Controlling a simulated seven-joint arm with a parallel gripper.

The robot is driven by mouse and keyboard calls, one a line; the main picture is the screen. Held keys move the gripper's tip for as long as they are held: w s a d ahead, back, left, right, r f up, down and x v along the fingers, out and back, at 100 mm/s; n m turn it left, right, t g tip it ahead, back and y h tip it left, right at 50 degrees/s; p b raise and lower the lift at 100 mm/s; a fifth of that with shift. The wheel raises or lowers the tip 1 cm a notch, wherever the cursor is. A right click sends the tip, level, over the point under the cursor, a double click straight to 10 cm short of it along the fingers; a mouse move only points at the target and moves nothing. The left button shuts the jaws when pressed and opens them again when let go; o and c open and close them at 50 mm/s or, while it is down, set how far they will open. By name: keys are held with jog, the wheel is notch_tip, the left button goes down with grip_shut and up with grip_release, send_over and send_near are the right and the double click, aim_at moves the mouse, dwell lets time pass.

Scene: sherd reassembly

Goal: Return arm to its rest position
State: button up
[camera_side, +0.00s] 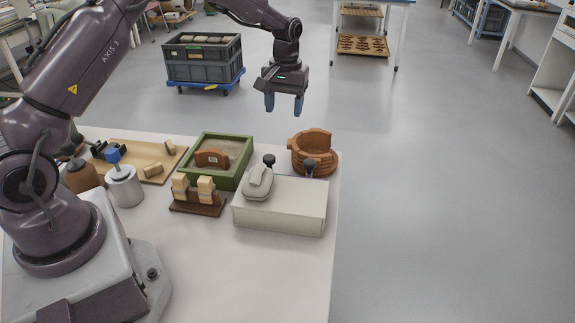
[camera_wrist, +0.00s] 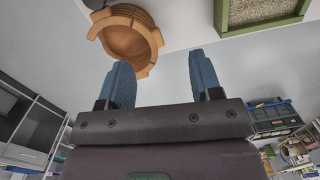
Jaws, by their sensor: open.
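My gripper (camera_side: 284,103) is raised high above the far side of the table, with its two blue fingers pointing down. The fingers are apart with nothing between them; the wrist view shows the same gap in my gripper (camera_wrist: 160,82). A terracotta pot (camera_side: 315,158) with a broken, stepped rim stands at the table's far right, below my gripper and apart from it. The pot also shows in the wrist view (camera_wrist: 127,38). A curved terracotta sherd (camera_side: 212,158) with a small white label stands in the green sand tray (camera_side: 247,149).
A pale box (camera_side: 285,215) bears a grey device and dark knobs. A brown stand (camera_side: 196,207) with pale blocks, a metal canister (camera_side: 125,188) and a wooden board (camera_side: 128,156) lie to the left. A grey crate (camera_side: 203,65) on a blue dolly is on the floor behind.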

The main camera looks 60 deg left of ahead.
jog(key=s+d+r+m+t, duration=0.2)
jog(key=s+d+r, duration=0.2)
jog(key=s, duration=0.5)
jog(key=s+d+r+m+t, duration=0.2)
jog(key=s+d+r+m, duration=0.1)
jog(key=s+r, duration=0.5)
jog(key=s+d+r+m+t, duration=0.2)
jog(key=s+d+r, duration=0.3)
jog(key=s, duration=0.6)
jog(key=shift+s+d+r+m, duration=0.4)
jog(key=shift+r+m, duration=0.1)
jog(key=shift+r, duration=0.2)
